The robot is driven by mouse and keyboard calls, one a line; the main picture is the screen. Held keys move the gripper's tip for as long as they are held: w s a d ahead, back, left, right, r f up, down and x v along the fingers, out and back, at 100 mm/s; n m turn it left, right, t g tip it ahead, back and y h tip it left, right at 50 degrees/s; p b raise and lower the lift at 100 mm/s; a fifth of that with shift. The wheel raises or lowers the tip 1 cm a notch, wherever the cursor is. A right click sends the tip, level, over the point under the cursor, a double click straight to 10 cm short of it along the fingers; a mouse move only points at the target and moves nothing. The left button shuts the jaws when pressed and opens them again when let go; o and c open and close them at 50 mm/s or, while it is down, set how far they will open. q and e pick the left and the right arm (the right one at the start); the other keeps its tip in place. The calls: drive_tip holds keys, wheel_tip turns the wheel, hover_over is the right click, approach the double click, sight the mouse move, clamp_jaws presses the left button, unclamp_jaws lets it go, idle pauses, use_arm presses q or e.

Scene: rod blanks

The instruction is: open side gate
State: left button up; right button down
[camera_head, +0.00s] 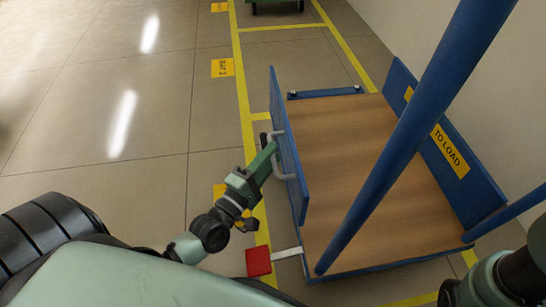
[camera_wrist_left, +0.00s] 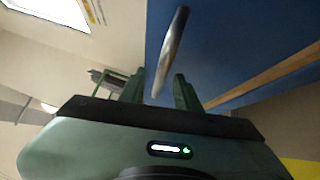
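The side gate (camera_head: 289,165) is a blue panel standing upright along the left edge of a cart with a wooden deck (camera_head: 355,150). A grey bar handle (camera_head: 284,177) sticks out from the gate's outer face; it also shows as a shiny bar in the left wrist view (camera_wrist_left: 172,48). My left gripper (camera_head: 269,149) is at the handle, on the outer side of the gate. Its green fingers (camera_wrist_left: 159,92) are apart, with the handle's near end in line with the gap. Contact cannot be told. My right arm shows at the lower right, its gripper out of view.
A red pedal (camera_head: 258,261) on a grey lever sits at the cart's near left corner. Thick blue push bars (camera_head: 415,125) cross above the deck. A blue panel marked "TO LOAD" (camera_head: 450,150) stands on the right near the wall. Open tiled floor (camera_head: 100,120) lies left.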

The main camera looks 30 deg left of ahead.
use_arm(q)
drive_tip(key=shift+w+d+r, duration=0.1)
drive_tip(key=shift+w+r, duration=0.05)
drive_tip(key=shift+w, duration=0.35)
clamp_jaws()
idle(1.1)
